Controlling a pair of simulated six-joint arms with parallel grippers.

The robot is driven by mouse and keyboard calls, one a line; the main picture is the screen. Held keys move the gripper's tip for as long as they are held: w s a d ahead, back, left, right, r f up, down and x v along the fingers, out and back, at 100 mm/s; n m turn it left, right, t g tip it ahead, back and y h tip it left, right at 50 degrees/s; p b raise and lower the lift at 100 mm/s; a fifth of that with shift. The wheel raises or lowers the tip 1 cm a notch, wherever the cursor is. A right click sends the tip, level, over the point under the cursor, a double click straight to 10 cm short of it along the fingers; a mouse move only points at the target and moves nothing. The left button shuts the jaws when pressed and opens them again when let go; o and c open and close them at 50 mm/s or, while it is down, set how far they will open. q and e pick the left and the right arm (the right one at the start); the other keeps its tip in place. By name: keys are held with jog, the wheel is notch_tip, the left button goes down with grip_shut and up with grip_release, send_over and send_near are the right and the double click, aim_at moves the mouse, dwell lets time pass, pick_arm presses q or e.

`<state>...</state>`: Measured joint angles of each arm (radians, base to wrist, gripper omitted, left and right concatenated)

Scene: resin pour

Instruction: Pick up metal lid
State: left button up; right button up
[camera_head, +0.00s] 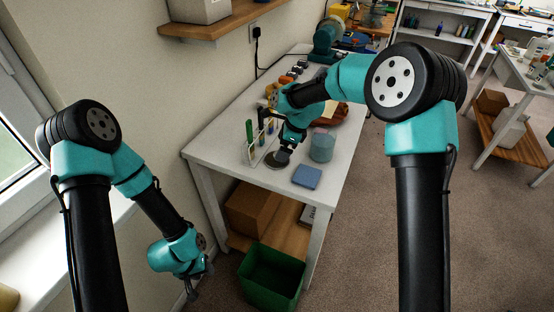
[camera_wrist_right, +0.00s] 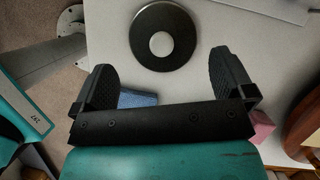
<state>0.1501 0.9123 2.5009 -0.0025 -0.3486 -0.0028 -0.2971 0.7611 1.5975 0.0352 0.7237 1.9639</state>
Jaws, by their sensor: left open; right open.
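The metal lid (camera_wrist_right: 135,36), a dark round disc with a pale centre, lies flat on the white table. In the head view the lid (camera_head: 273,163) is near the table's front edge, partly hidden by my right gripper (camera_head: 284,152). In the right wrist view my right gripper (camera_wrist_right: 162,66) is open, with nothing held between its fingers. The lid is ahead of the fingertips, roughly centred between them and apart from them. My left gripper (camera_head: 201,284) hangs low at the left, beside the table, away from the lid; it is open and empty.
A blue pad (camera_head: 306,177) lies right of the lid; it also shows in the wrist view (camera_wrist_right: 137,98). A translucent cup (camera_head: 321,148) stands behind the pad. A tube rack (camera_head: 250,154) stands left of the lid. A green bin (camera_head: 270,279) is on the floor below.

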jog(key=shift+x, duration=2.6)
jog(key=shift+w, duration=0.1)
jog(key=shift+c, duration=0.2)
jog(key=c, duration=0.5)
jog(key=shift+c, duration=0.2)
jog(key=shift+r, duration=0.1)
